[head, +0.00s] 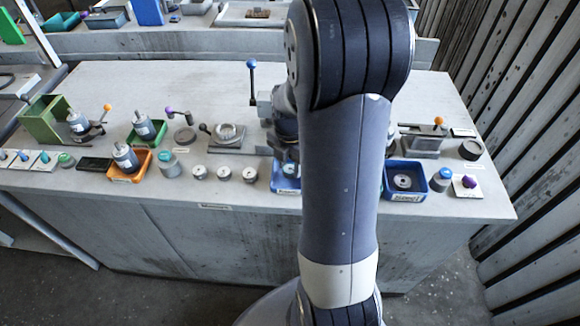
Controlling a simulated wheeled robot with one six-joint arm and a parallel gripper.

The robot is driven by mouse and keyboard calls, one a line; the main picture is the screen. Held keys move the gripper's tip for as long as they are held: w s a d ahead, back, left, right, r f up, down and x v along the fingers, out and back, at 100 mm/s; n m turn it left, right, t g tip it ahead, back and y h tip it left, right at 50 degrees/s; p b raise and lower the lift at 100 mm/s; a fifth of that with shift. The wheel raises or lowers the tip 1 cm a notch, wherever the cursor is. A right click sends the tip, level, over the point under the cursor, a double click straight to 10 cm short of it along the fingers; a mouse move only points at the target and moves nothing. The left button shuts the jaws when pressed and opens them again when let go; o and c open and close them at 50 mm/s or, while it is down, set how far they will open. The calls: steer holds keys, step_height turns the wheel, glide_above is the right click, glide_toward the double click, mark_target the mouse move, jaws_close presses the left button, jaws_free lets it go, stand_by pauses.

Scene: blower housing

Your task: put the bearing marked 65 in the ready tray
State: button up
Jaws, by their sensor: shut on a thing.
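Another ring-shaped part (403,182) lies in a dark blue tray (421,176) right of my arm. The marks on the parts and the tray labels are too small to read, so I cannot tell which is 65 or which tray is ready.
An orange tray (115,178) and a green tray (158,141) at the left hold motor-like cylinders. A fixture (226,138) with a round seat stands behind the row. A blue-knobbed lever (251,80) stands upright behind my gripper.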

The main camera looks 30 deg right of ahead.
mark_target(290, 169)
steer(key=shift+f, duration=0.75)
steer(key=shift+f, duration=0.25)
steer(key=o, duration=1.2)
steer(key=shift+r, duration=0.1)
step_height(290, 169, up, 12)
steer(key=shift+r+b, duration=0.15)
steer(key=shift+b, duration=0.15)
